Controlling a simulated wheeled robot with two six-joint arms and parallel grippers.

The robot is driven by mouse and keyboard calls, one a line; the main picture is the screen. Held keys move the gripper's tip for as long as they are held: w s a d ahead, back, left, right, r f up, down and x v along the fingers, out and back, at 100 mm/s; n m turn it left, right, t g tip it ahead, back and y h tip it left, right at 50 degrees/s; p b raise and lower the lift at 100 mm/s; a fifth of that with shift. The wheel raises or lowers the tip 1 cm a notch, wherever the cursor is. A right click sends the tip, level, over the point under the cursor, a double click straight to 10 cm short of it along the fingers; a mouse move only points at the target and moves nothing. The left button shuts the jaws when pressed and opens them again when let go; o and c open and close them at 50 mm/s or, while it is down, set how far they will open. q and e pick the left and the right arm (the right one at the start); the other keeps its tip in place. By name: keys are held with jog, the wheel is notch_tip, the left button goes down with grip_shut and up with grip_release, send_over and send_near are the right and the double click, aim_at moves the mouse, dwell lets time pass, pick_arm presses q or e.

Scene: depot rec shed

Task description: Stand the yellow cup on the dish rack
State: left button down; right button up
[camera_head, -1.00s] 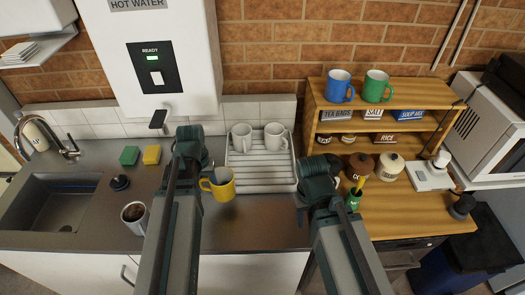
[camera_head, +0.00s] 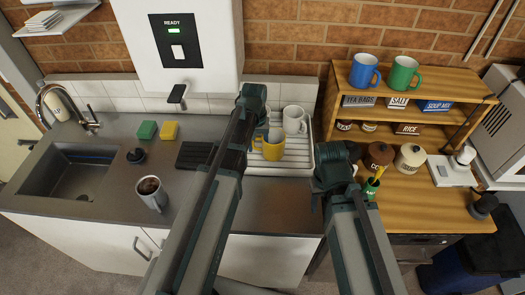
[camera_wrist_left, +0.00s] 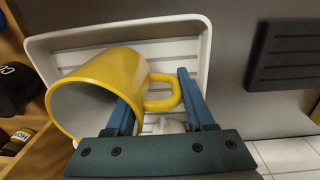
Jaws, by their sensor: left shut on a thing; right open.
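The yellow cup (camera_head: 270,151) is upright in the head view, over the front left part of the white dish rack (camera_head: 313,165). I cannot tell whether its base touches the rack. My left gripper (camera_head: 255,140) is shut on the cup and partly hides it from the head. In the left wrist view, the cup (camera_wrist_left: 98,88) shows with its handle between the blue fingers (camera_wrist_left: 160,105) and the rack (camera_wrist_left: 200,62) behind it. My right gripper (camera_head: 340,178) is open and empty, right of the rack by the wooden counter.
A white mug (camera_head: 293,119) stands at the rack's back; another is mostly hidden behind the yellow cup. A dark ribbed mat (camera_head: 194,155) lies left of the rack. A cup of dark drink (camera_head: 151,192) stands near the sink. A green container (camera_head: 370,188) is beside my right gripper.

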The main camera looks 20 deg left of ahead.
aim_at(263, 158)
pick_arm(q)
jog(key=shift+w+d, duration=0.2)
jog(key=shift+w, duration=0.05)
jog(key=shift+w+d, duration=0.15)
jog(key=shift+w, duration=0.05)
jog(key=shift+w+d+f, duration=0.1)
jog(key=shift+w+d, duration=0.2)
jog(key=shift+w, duration=0.1)
pick_arm(e)
jog(key=shift+f, duration=0.1)
pick_arm(q)
notch_tip(263, 158, down, 4)
jog(key=b, duration=0.3)
jog(key=shift+s+a+r+b, duration=0.1)
jog(key=shift+s+r+b, duration=0.05)
jog(key=shift+r+b, duration=0.15)
pick_arm(e)
notch_tip(263, 158, down, 4)
jog(key=shift+r, duration=0.25)
pick_arm(q)
jog(key=shift+f, duration=0.25)
pick_arm(e)
jog(key=shift+f, duration=0.15)
pick_arm(q)
jog(key=shift+c, duration=1.3)
grip_release()
jog(key=shift+r, duration=0.2)
